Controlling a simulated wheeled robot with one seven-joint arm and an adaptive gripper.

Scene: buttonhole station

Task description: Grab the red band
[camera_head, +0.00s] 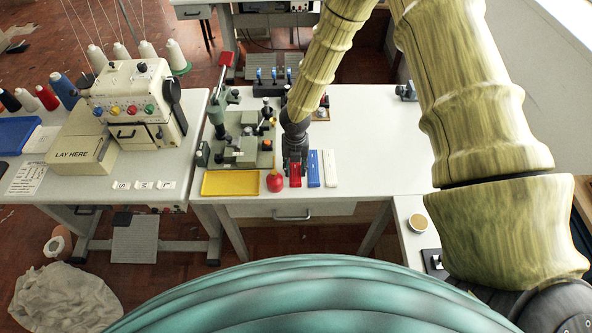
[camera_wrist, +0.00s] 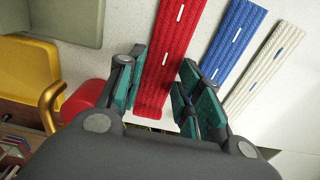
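The red band (camera_head: 295,178) lies flat on the white table, leftmost of three bands. In the wrist view the red band (camera_wrist: 171,48) is ribbed, with short white marks like slits. My gripper (camera_head: 294,157) points down over its far part in the head view. In the wrist view my gripper (camera_wrist: 158,90) has its teal-padded fingers apart, one on each side of the red band. It looks open; whether the pads touch the band's edges I cannot tell. My gripper hides part of the band.
A blue band (camera_head: 313,169) and a white band (camera_head: 329,168) lie to the right. A red round object (camera_head: 275,182) and a yellow tray (camera_head: 230,183) are close on the left. A green fixture (camera_head: 240,140) stands behind them.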

